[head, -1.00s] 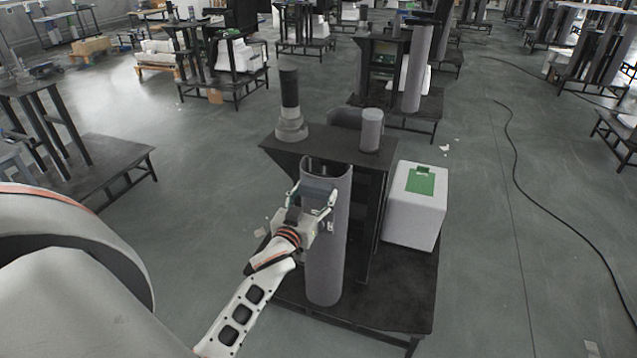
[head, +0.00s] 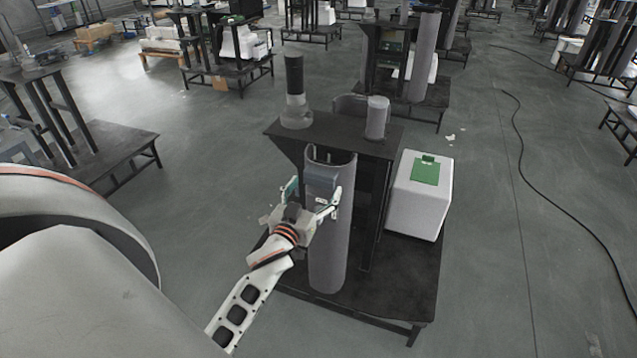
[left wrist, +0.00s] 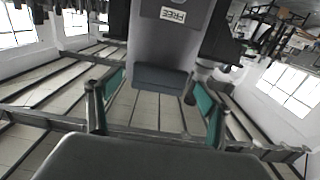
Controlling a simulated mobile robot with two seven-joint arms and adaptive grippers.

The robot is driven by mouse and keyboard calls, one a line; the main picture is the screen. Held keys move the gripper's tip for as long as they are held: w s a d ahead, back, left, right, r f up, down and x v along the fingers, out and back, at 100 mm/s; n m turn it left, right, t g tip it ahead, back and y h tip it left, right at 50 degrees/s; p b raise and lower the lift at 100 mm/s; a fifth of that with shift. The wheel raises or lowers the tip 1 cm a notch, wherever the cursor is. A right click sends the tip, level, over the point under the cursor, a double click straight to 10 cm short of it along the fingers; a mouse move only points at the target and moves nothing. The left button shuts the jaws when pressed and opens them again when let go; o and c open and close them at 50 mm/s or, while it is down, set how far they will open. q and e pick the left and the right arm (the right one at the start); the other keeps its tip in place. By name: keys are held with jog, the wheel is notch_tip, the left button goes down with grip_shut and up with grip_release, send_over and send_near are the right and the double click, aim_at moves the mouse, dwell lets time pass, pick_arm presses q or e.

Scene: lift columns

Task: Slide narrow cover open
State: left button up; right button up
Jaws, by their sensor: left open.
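A tall grey column cover (head: 328,250) stands upright on the front of the dark stand. A short blue-grey block (head: 322,178) sits near its top; in the left wrist view this block (left wrist: 160,77) juts from the grey face, which has a "FREE" label (left wrist: 173,15). I cannot tell whether this block belongs to the narrow cover. My left gripper (head: 312,195) is open in front of the column, just below the block. In the left wrist view its teal-padded fingers (left wrist: 156,108) are spread wide, with nothing between them. My right gripper is not in view.
The stand's dark top (head: 345,133) carries a dark-topped cylinder (head: 295,90) and a grey cylinder (head: 377,117). A white box with a green patch (head: 418,205) stands right on the dark base (head: 385,290). A black cable (head: 530,170) lies on the open floor at right.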

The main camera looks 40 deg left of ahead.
pick_arm(q)
jog(key=v, duration=0.9)
jog(key=shift+w, duration=0.1)
dwell(0.3)
